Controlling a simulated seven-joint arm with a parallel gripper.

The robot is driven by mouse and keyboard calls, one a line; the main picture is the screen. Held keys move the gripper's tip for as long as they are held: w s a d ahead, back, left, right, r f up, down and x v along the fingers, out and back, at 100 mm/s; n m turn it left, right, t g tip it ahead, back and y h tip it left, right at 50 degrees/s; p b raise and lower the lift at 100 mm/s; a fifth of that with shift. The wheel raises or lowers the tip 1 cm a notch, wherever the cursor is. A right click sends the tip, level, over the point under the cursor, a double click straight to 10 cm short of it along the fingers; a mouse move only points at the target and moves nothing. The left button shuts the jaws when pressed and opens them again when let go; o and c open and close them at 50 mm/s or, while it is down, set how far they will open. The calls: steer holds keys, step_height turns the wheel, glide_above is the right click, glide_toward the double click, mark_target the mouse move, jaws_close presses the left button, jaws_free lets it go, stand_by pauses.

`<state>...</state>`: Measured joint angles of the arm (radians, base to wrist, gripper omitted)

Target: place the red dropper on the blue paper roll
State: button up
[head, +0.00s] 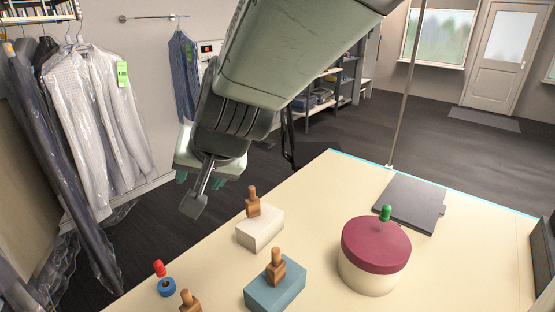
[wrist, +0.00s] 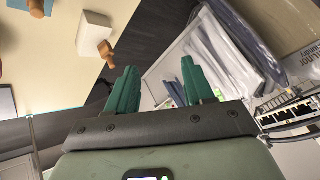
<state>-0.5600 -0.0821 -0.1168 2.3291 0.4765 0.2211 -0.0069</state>
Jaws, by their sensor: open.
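The small red dropper (head: 159,268) is at the lower left of the head view, near the table's left edge. The blue paper roll (head: 166,287) is a small ring with its hole showing, right in front of it. The dropper's foot meets the roll's far rim in the picture; I cannot tell whether it rests on the rim or stands behind it. My gripper (wrist: 158,85) is open and empty, its green fingers apart. In the head view it is up beyond the table's left edge, away from both. Neither dropper nor roll shows in the wrist view.
A wooden stamp (head: 252,202) stands on a white block (head: 262,234), another on a blue block (head: 262,296). A third (head: 188,301) is near the roll. A green dropper (head: 386,212) tops a maroon-lidded round box (head: 368,272). Bagged garments (head: 95,125) hang left.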

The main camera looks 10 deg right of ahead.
steer(key=s+d+r+h, duration=0.2)
steer(key=s+d, duration=0.6)
steer(key=d, duration=0.1)
steer(key=s+d+r+g+h, duration=0.1)
steer(key=s+d+r+h, duration=0.1)
steer(key=s+d, duration=0.6)
steer(key=shift+s+d+r+h, duration=0.3)
steer(key=shift+d+r, duration=0.45)
steer(key=shift+d, duration=0.35)
